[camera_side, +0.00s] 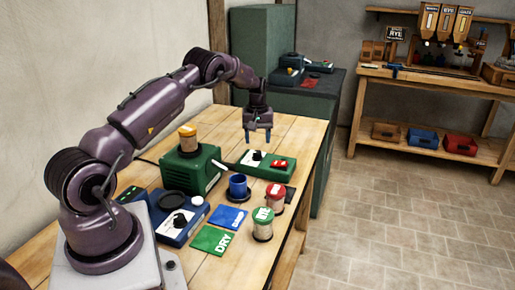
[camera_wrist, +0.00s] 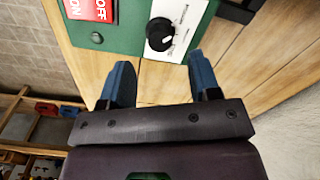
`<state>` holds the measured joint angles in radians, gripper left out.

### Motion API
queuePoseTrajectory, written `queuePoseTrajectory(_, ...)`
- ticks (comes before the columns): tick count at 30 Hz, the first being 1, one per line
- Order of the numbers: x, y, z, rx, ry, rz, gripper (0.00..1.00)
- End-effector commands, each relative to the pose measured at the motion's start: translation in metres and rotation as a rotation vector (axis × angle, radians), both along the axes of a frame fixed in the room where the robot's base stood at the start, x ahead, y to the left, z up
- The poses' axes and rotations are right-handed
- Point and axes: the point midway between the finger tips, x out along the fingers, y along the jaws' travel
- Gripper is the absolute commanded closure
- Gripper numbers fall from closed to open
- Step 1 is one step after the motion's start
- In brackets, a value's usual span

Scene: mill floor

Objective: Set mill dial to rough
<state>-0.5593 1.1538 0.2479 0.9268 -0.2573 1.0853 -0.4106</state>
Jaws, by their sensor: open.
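A green control box (camera_side: 265,166) lies on the wooden table near its back, with a white plate, a black dial (camera_side: 257,155) and a red switch (camera_side: 279,163). In the wrist view the black dial (camera_wrist: 160,33) sits on the white plate, beside the red ON/OFF switch (camera_wrist: 90,8). The plate's markings are too small to read. My gripper (camera_side: 257,138) points down above the box, open and empty, not touching the dial. In the wrist view its blue fingertips (camera_wrist: 162,68) are apart, with the dial beyond the gap between them.
The green mill (camera_side: 184,168) with a tan-lidded jar stands left of the box. A blue device (camera_side: 176,222), a blue cup (camera_side: 238,186), lidded jars (camera_side: 263,226) and a green DRY card (camera_side: 212,240) lie nearer. A dark green cabinet (camera_side: 262,50) stands behind.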

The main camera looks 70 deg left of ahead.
Motion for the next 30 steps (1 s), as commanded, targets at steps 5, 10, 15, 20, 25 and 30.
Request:
queuePoseTrajectory(5,0.0,0.0,0.042,0.002,-0.003,0.0,0.43)
queuePoseTrajectory(10,0.0,0.0,0.068,0.002,-0.001,0.0,0.43)
queuePoseTrajectory(15,0.0,0.0,0.079,0.0,0.001,0.001,0.43)
queuePoseTrajectory(20,0.0,0.0,0.08,0.0,0.001,0.001,0.43)
queuePoseTrajectory(25,0.0,0.0,0.08,0.0,0.001,0.001,0.43)
queuePoseTrajectory(30,0.0,0.0,0.08,0.002,-0.002,-0.013,0.43)
